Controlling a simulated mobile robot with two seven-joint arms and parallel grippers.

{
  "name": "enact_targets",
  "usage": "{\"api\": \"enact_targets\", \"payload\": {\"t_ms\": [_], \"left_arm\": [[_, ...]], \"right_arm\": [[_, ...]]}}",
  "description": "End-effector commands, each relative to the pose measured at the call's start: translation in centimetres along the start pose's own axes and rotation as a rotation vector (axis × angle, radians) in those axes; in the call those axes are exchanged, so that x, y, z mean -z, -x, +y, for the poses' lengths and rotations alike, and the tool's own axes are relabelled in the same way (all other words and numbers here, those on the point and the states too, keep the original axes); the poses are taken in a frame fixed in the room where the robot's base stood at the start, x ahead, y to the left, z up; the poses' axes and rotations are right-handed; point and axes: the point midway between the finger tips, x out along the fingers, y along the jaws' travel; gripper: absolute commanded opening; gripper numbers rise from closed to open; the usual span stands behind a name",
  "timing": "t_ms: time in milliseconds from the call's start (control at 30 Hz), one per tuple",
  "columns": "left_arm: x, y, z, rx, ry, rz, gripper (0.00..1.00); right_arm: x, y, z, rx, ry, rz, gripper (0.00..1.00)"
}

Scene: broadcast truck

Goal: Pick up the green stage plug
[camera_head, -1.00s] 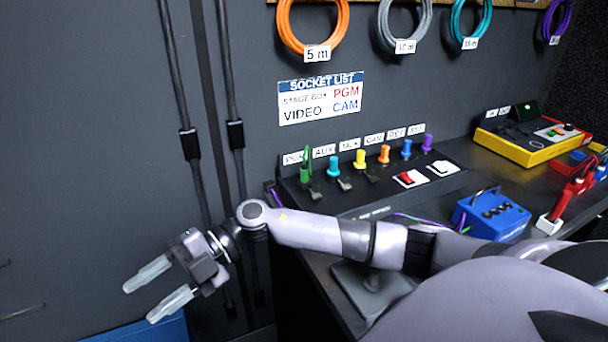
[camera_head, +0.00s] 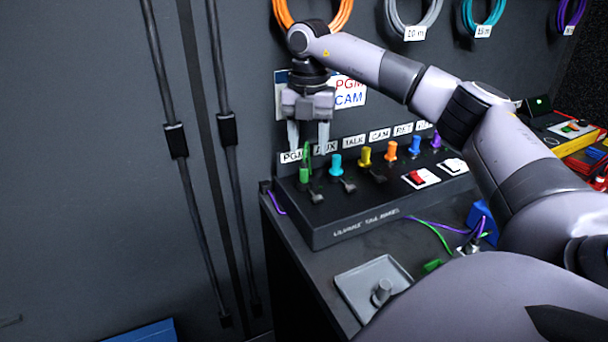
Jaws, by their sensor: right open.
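A green plug (camera_head: 304,175) stands at the left end of the dark panel box (camera_head: 375,215), by the PGM label. A thin green upright piece rises just behind it. A second green piece (camera_head: 433,266) lies on the desk beside the grey tray, partly hidden by my arm; I cannot tell if it is a plug. My right gripper (camera_head: 308,140) points down with its two fingers apart and empty. It is above the green plug, close to the labels; whether it touches anything is unclear. My left gripper is out of view.
Cyan (camera_head: 336,163), yellow (camera_head: 365,156), orange (camera_head: 390,150), blue and purple plugs stand in a row to the right. A grey tray (camera_head: 352,287) with a peg sits in front. A blue box (camera_head: 484,222) is partly behind my arm. Cable coils hang above.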

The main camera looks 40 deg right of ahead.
Motion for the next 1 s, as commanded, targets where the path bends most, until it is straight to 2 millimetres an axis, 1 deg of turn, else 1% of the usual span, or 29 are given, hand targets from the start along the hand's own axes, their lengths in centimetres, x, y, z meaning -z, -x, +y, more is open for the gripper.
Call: {"api": "enact_targets", "payload": {"t_ms": [33,167,300,400,500,733,767,800,900,1000], "left_arm": [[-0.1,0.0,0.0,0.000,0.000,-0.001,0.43],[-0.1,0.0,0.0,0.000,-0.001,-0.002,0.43],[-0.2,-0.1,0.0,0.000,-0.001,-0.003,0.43],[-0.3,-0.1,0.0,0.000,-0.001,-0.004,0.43],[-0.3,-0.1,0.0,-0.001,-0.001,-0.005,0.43],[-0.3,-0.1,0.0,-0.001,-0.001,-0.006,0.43],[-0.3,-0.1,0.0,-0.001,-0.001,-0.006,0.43],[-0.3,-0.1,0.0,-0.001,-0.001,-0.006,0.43],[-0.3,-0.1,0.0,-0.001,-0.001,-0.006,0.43],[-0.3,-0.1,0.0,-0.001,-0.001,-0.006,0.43]], "right_arm": [[0.0,-0.7,0.0,0.003,0.000,0.001,0.51],[0.0,-2.2,0.3,0.002,0.002,0.002,0.51],[-0.1,-4.3,0.9,0.002,0.003,0.002,0.51],[-0.1,-5.6,0.8,0.000,0.003,0.002,0.51],[-0.1,-6.2,0.8,-0.001,0.004,0.001,0.51],[-0.1,-6.3,0.9,-0.003,0.004,0.001,0.51],[-0.1,-6.3,0.9,-0.003,0.004,0.001,0.41],[-0.1,-6.3,0.9,-0.003,0.004,0.001,0.28],[-0.1,-6.3,0.9,-0.003,0.004,0.002,0.00],[-0.1,-6.3,0.9,-0.003,0.005,0.001,0.00]]}}
